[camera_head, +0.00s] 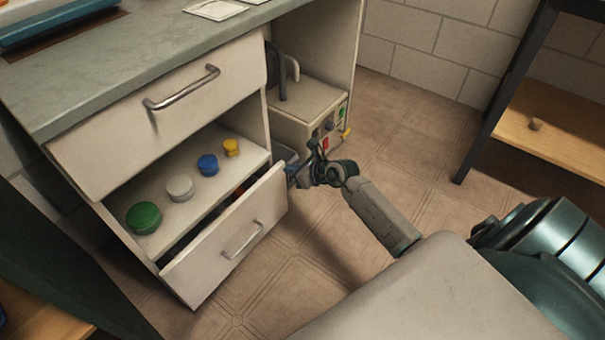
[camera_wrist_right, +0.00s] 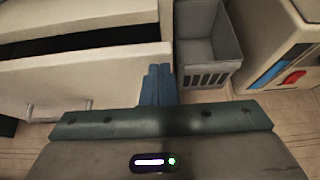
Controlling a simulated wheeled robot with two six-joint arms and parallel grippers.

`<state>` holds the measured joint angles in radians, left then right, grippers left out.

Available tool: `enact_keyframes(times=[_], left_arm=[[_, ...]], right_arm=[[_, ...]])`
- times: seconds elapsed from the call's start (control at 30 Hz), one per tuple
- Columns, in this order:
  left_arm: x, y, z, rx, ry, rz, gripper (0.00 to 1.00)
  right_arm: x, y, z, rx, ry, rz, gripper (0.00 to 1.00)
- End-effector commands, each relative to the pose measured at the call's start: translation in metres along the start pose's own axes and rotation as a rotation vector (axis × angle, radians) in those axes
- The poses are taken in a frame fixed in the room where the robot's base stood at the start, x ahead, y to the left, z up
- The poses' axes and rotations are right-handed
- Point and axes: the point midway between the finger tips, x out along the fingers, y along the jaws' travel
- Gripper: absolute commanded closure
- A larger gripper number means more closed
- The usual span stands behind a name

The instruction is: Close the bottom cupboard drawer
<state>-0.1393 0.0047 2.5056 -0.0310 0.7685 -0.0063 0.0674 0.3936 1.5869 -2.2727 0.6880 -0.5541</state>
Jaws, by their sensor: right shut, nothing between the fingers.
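The bottom drawer (camera_head: 222,247) of the cupboard stands pulled out in the head view, its inside partly showing behind the pale front and metal handle (camera_head: 243,240). My right gripper (camera_head: 293,172) is at the right end of that front, shut and empty. In the right wrist view its closed fingers (camera_wrist_right: 158,84) lie at the right edge of the drawer front (camera_wrist_right: 95,85); I cannot tell whether they touch it. My left gripper is not in view.
The top drawer (camera_head: 165,115) looks shut. Above the bottom drawer, an open shelf (camera_head: 215,165) holds green, white, blue and yellow round pieces. A grey basket (camera_wrist_right: 207,70) stands right of my fingers, near a pale box (camera_head: 300,110). Tiled floor (camera_head: 400,130) is free toward the dark-legged table.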

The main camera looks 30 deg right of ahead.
Motion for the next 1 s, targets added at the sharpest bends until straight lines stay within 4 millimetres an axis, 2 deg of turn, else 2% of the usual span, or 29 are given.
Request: enact_keyframes(times=[0.47, 0.8, 1.0], left_arm=[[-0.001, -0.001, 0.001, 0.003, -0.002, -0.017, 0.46], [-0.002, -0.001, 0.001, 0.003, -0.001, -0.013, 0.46], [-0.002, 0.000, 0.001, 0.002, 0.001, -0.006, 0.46]], right_arm=[[0.006, 0.000, 0.004, 0.000, 0.001, 0.000, 1.00], [0.045, -0.001, 0.027, 0.002, -0.002, -0.001, 1.00], [0.049, -0.001, 0.030, -0.001, -0.004, -0.002, 1.00]])
